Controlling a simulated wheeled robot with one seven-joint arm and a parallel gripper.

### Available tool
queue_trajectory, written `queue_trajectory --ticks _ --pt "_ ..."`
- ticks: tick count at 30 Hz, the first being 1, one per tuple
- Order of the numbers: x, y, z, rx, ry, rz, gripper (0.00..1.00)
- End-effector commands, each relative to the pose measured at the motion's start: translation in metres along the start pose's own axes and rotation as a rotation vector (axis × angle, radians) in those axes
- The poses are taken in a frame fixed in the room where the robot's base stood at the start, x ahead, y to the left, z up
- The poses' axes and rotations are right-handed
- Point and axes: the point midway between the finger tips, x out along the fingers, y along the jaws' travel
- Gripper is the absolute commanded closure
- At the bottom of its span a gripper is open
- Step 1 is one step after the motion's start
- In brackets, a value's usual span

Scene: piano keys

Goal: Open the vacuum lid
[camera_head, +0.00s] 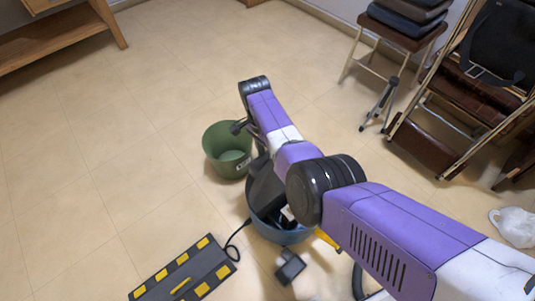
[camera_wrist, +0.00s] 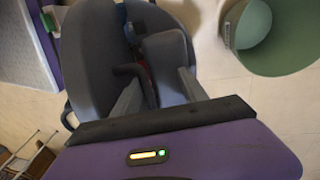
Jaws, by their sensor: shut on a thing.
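The vacuum (camera_head: 280,236) is a round blue-grey tub on the floor, partly hidden behind my arm. Its dark grey lid (camera_head: 266,186) looks tilted up above the tub. The exact contact at the fingertips is hard to see.
A green bucket (camera_head: 227,150) stands close to the vacuum. A black and yellow case (camera_head: 184,274) and a small dark box (camera_head: 290,268) lie in front. A stool (camera_head: 404,32) and folded chairs (camera_head: 465,100) stand at the right.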

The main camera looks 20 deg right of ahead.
Motion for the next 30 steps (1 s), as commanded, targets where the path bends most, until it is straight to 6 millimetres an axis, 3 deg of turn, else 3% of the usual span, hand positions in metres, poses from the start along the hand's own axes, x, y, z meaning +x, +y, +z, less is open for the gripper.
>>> queue_trajectory --ticks 5,12,18,30 --pt "-0.011 -0.004 0.001 -0.002 0.0 -0.014 0.66" --pt "-0.052 -0.005 0.0 -0.001 0.002 -0.016 0.66" --pt "-0.074 -0.002 0.0 -0.001 0.001 -0.007 0.66" --pt "-0.079 -0.001 0.0 -0.001 0.0 -0.001 0.66"
